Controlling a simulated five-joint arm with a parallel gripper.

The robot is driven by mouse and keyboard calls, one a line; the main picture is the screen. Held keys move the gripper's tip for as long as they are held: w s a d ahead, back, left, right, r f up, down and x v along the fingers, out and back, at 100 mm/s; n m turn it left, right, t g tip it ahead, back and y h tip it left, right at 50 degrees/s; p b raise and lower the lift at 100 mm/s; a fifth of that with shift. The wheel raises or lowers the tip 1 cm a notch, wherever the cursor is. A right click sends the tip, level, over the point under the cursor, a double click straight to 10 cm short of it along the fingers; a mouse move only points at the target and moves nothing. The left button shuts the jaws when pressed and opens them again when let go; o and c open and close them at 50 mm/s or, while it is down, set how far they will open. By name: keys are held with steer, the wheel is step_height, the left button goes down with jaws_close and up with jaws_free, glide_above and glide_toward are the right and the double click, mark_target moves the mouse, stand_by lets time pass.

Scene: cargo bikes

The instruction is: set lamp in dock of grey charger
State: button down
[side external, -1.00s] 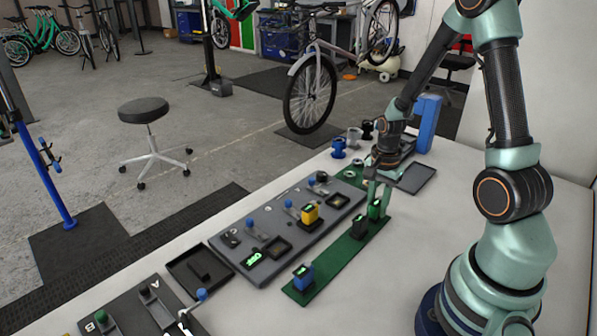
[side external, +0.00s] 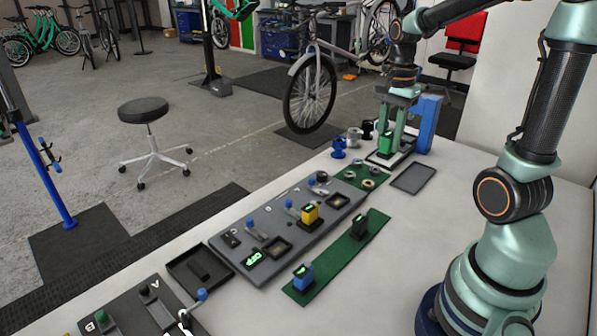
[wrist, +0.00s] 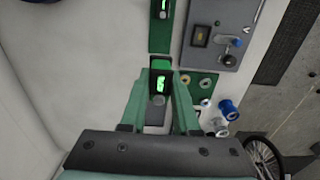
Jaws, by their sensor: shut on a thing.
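My gripper (side external: 386,143) is shut on a green lamp (side external: 386,141) with a lit green display, at the far right end of the bench. In the wrist view the lamp (wrist: 160,84) sits between the fingers, its display glowing. Whether it touches the white-edged dark tray behind and below it, I cannot tell. The long grey panel (side external: 248,232), which appears to be the charger, has square docks. One dock (side external: 338,201) is empty, and a yellow lamp (side external: 309,213) stands on the panel. Another square dock (side external: 277,247) lies nearer the lit OFF display.
A green strip (side external: 333,267) bears a blue lamp (side external: 303,275) and a black lamp (side external: 359,226). The white bench right of the strip is clear.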

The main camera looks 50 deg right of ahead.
steer(key=shift+r, duration=0.45)
steer(key=shift+w, duration=0.2)
steer(key=shift+w+a+f, duration=0.4)
steer(key=shift+w+f, duration=1.2)
steer(key=shift+f, duration=1.1)
steer(key=shift+w+a+f, duration=0.45)
steer(key=shift+w+f, duration=1.15)
steer(key=shift+f, duration=1.1)
steer(key=shift+w+a+f, duration=0.4)
steer(key=shift+w+f, duration=1.2)
steer(key=shift+f, duration=1.1)
steer(key=shift+f, duration=0.85)
steer(key=c, duration=0.6)
jaws_free()
